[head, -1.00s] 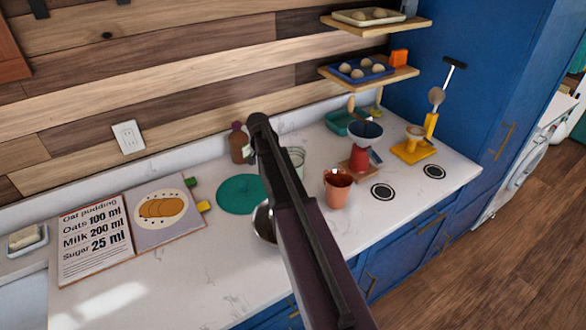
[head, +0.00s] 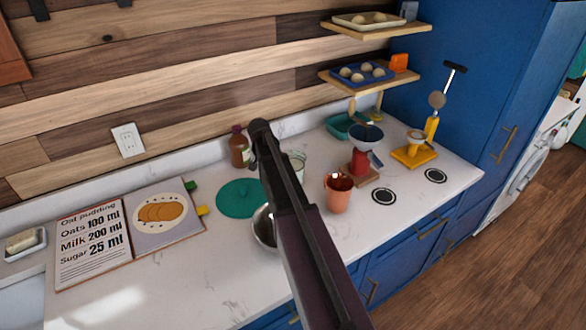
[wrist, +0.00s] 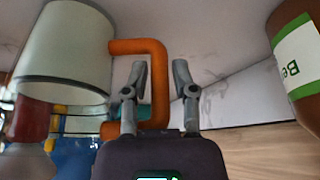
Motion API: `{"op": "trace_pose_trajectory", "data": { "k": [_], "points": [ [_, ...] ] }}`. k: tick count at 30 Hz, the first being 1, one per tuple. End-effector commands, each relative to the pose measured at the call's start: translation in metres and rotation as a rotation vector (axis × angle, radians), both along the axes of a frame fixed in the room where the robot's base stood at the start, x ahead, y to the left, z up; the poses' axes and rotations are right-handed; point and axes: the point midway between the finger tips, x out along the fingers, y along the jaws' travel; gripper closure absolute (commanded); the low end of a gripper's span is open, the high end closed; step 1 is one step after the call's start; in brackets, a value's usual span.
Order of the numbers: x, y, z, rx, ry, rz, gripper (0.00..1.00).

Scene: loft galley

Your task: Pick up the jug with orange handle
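The jug (wrist: 65,55) is pale and whitish with a square orange handle (wrist: 160,85), at the upper left in the wrist view. In the head view only part of the jug (head: 298,163) shows beside my arm, and its handle is hidden. My gripper (wrist: 162,75) is open. Its two grey fingers stand on either side of the handle's upright bar, with a visible gap on the right finger's side. I cannot tell whether the left finger touches the handle.
A brown bottle (head: 239,147) stands close by; a labelled brown bottle (wrist: 298,62) shows at the wrist view's right. An orange pitcher (head: 338,196), a red grinder (head: 362,160), a teal mat (head: 238,198) and a metal bowl (head: 262,228) surround the jug. The front counter is clear.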

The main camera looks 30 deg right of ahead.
Motion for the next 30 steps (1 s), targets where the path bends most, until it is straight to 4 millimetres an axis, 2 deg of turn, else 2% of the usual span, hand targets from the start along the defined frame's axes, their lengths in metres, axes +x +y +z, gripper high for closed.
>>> {"op": "trace_pose_trajectory", "data": {
  "k": [1, 2, 17, 23, 30],
  "points": [
    [0.0, 0.0, 0.0, 0.0, 0.0, 0.0, 0.94],
    [0.0, 0.0, 0.0, 0.0, 0.0, 0.0, 1.0],
    [0.0, -0.001, 0.002, 0.0, 0.001, 0.0, 1.0],
    [0.0, -0.001, 0.009, 0.0, 0.001, 0.0, 1.0],
    [0.0, -0.001, 0.027, -0.001, 0.0, 0.0, 1.0]
  ]
}}
